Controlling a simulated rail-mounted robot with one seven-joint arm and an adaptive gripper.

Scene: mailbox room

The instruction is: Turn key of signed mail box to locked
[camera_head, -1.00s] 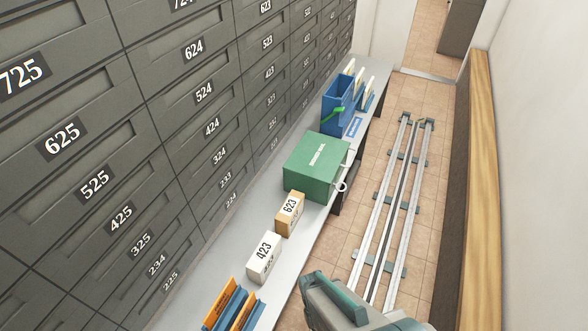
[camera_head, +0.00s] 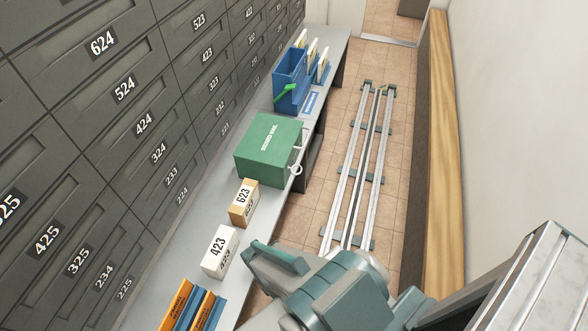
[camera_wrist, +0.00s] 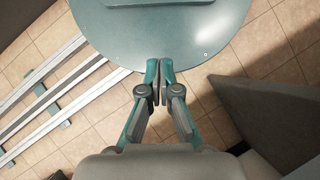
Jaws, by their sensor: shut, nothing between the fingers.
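The signed mail box is a green box (camera_head: 268,150) with white lettering on its lid, standing on the grey shelf in the head view. A pale ring-like piece (camera_head: 296,169), perhaps the key, shows at its right side, with a white handle just above it. My gripper (camera_wrist: 159,99) is shut and empty in the wrist view, above the tiled floor and beside my own round base. In the head view my arm is at the bottom, nearer than the box and apart from it; the fingertips cannot be made out there.
On the shelf (camera_head: 188,257) stand a tan box 623 (camera_head: 243,204), a white box 423 (camera_head: 220,251), blue-and-orange holders (camera_head: 190,306) and a blue bin (camera_head: 291,80). Grey mailboxes (camera_head: 60,130) line the left wall. A wooden ledge (camera_head: 434,130) runs along the right. Floor rails (camera_head: 352,175) lie between.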

